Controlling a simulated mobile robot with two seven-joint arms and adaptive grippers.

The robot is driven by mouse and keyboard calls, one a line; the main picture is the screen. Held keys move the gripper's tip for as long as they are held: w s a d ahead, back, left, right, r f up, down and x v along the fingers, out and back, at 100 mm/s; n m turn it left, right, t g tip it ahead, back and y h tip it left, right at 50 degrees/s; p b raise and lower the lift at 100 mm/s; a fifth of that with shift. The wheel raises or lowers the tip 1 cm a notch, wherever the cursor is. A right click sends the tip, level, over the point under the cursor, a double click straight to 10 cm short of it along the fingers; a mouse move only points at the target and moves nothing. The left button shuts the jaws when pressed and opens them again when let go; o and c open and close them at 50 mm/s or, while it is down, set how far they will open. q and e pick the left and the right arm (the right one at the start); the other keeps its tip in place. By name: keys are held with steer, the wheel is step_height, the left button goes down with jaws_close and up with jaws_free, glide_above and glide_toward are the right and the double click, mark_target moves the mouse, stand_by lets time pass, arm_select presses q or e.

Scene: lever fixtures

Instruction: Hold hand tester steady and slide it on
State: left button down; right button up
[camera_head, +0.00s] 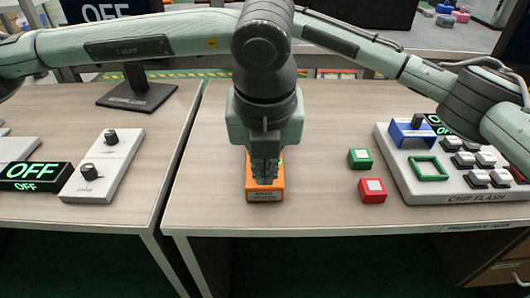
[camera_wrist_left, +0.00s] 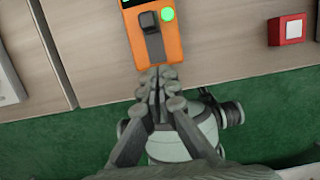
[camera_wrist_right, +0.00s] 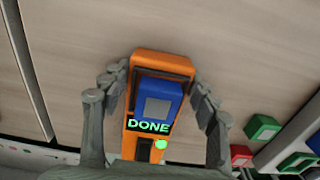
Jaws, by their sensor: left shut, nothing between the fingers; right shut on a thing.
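The hand tester (camera_head: 264,196) is an orange box on the right table near its front edge. In the right wrist view its display (camera_wrist_right: 148,126) reads DONE, and a blue block with a grey square (camera_wrist_right: 158,100) sits in it. In the left wrist view its dark slide switch (camera_wrist_left: 151,38) and a lit green lamp (camera_wrist_left: 167,14) show. My left gripper (camera_wrist_left: 156,76) is shut and empty at the tester's near end, by the switch. My right gripper (camera_wrist_right: 160,78) is shut on the tester from both sides. In the head view the left gripper hides it.
A green block (camera_head: 360,159) and a red block (camera_head: 372,190) lie right of the tester. Further right stands the white chip flash panel (camera_head: 440,165) with several keys and a blue frame. On the left table are a white knob panel (camera_head: 105,165) and an OFF display (camera_head: 36,176). A gap separates the tables.

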arm_select(q)
steer(key=v, duration=0.9)
steer(key=shift+r, duration=0.45)
arm_select(e)
steer(key=o, duration=1.4)
steer(key=shift+c, duration=0.2)
steer(key=shift+r, duration=0.15)
